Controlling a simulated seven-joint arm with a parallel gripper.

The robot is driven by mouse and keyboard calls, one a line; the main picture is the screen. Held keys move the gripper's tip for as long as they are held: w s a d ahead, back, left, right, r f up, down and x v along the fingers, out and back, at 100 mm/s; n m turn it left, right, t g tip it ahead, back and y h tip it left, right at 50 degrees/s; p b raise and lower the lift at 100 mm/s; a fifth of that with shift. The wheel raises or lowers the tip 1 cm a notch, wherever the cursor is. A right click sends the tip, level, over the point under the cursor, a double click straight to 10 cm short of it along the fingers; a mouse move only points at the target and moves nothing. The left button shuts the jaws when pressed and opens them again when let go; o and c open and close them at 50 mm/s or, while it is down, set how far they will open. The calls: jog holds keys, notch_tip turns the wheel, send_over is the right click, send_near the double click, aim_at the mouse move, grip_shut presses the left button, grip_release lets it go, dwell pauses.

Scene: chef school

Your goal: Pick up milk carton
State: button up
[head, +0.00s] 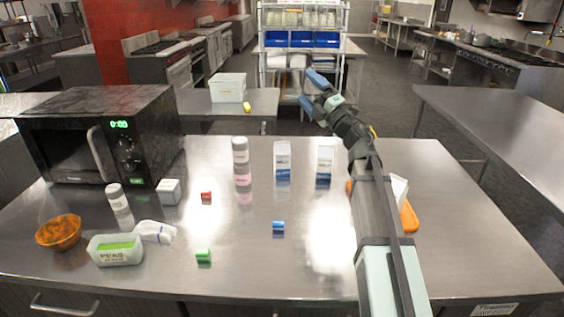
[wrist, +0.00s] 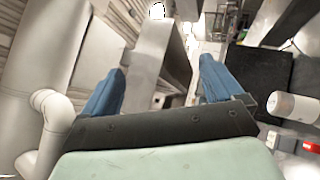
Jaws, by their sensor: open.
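Two white cartons with blue lower parts stand upright on the steel table in the head view. One carton (head: 282,160) is left of the other carton (head: 325,165); I cannot read which is milk. My gripper (head: 312,92) is open and empty, raised in the air. In the head view it appears above and beyond the right carton, touching neither. Its two blue fingers (wrist: 163,70) are spread apart in the wrist view, with nothing between them. I cannot make out a carton in the wrist view.
The steel table (head: 235,270) holds a microwave (head: 100,135), a shaker-like bottle (head: 240,150), a second bottle (head: 116,197), an orange bowl (head: 59,233), a tub (head: 115,250), and small red (head: 206,197), blue (head: 278,227) and green (head: 203,257) items. An orange object (head: 409,216) lies behind my arm.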

jog(key=s+a+r+m+y, duration=0.2)
jog(key=a, duration=0.7)
jog(key=w+d+f+n+t+h, duration=0.25)
jog(key=f+n+h, duration=0.45)
jog(key=n, duration=1)
jog(key=w+d+f+n+t+h, duration=0.2)
jog(key=f+n+h, duration=0.45)
jog(key=n, duration=1.15)
jog(key=m+g+h, duration=0.1)
jog(key=m+g, duration=0.2)
jog(key=m, duration=2)
send_near(285, 163)
jog(key=shift+w+r, duration=0.35)
jog(key=shift+w, duration=0.15)
jog(key=shift+a+f, duration=0.1)
jog(key=shift+f, duration=0.05)
jog(key=shift+w, duration=0.3)
jog(key=w, duration=0.2)
jog(key=w+a, duration=0.1)
jog(key=w, duration=0.4)
jog(key=shift+w+a, duration=0.3)
jog(key=shift+w, duration=0.1)
jog(key=shift+w+a+f, duration=0.1)
jog(key=shift+w+a, duration=0.15)
jog(key=shift+w, duration=0.6)
jog(key=shift+w+a, duration=0.3)
jog(key=shift+w, duration=0.55)
jog(key=shift+w+a+f, duration=0.1)
jog(key=shift+w+a, duration=0.15)
jog(key=shift+w, duration=0.6)
